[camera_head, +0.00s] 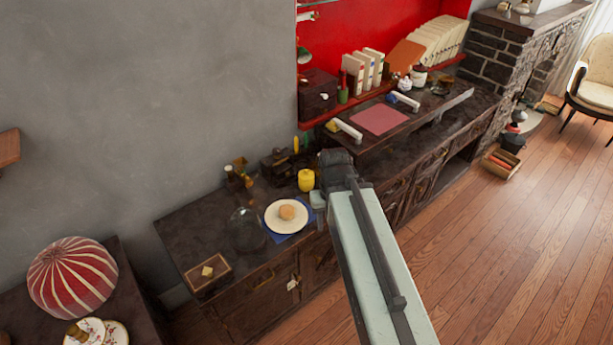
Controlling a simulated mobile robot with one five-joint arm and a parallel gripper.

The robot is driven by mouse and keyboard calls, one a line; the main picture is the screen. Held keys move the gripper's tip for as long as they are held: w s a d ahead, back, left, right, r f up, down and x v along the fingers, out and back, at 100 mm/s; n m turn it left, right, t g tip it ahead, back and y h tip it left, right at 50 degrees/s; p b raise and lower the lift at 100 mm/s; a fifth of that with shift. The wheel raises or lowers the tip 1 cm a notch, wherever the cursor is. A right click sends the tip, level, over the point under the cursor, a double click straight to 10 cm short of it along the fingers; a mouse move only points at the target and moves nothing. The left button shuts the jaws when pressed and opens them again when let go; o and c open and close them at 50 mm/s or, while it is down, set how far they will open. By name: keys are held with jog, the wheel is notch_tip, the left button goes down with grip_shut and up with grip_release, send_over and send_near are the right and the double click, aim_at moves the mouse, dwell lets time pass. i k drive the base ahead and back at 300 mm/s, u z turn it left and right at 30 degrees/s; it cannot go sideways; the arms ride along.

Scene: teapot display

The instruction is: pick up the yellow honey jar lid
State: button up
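A small yellow jar (306,182) stands on the dark wooden cabinet, left of my arm's end. Its yellow top (306,173) looks like the lid resting on the jar, but it is too small to tell the seam between them. My arm reaches in from the bottom right, and my gripper (337,164) is at its dark far end, just right of the jar in the picture. I see no contact between them. The fingers are too dark and small to make out.
A white plate (272,218) with a round bun on it lies on a blue cloth in front of the jar. A glass dome (245,230) is left of it. Small bottles (240,172) stand behind. A raised shelf (430,115) with a red mat is to the right.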

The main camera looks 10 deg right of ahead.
aim_at(305, 174)
jog(key=u, duration=4.05)
jog(key=k, duration=2.6)
jog(key=z, duration=0.9)
jog(key=i, duration=1)
jog(key=u, duration=0.15)
